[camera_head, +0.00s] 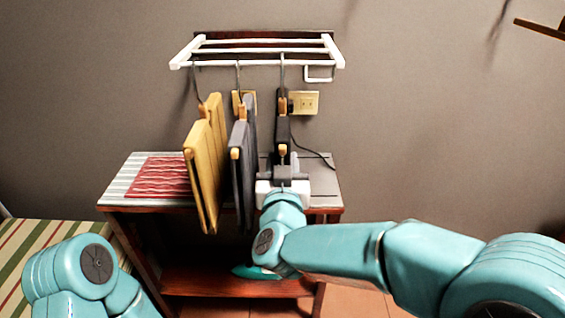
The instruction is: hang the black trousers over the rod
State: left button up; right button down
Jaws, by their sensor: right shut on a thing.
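The white wall rack (255,63) has several rods, with the front rod nearest me. The black trousers (283,130) are on a hanger seen nearly edge-on at the right, its hook reaching up to the front rod; I cannot tell whether the hook rests on it. My right gripper (283,172) is shut on the black trousers or their hanger from the front, below the rack, and hides their lower part. My left arm shows at the bottom left, but its gripper is out of view.
Yellow trousers (205,165) and dark grey trousers (242,160) hang from the rack to the left. Below stands a wooden table (125,190) with a red patterned cloth (160,177). A wall socket (304,102) with a cord is behind at the right. A striped seat (35,250) is at the left.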

jog(key=shift+f, duration=0.25)
jog(key=c, duration=0.6)
grip_release()
jog(key=shift+c, duration=0.2)
jog(key=shift+f, duration=0.1)
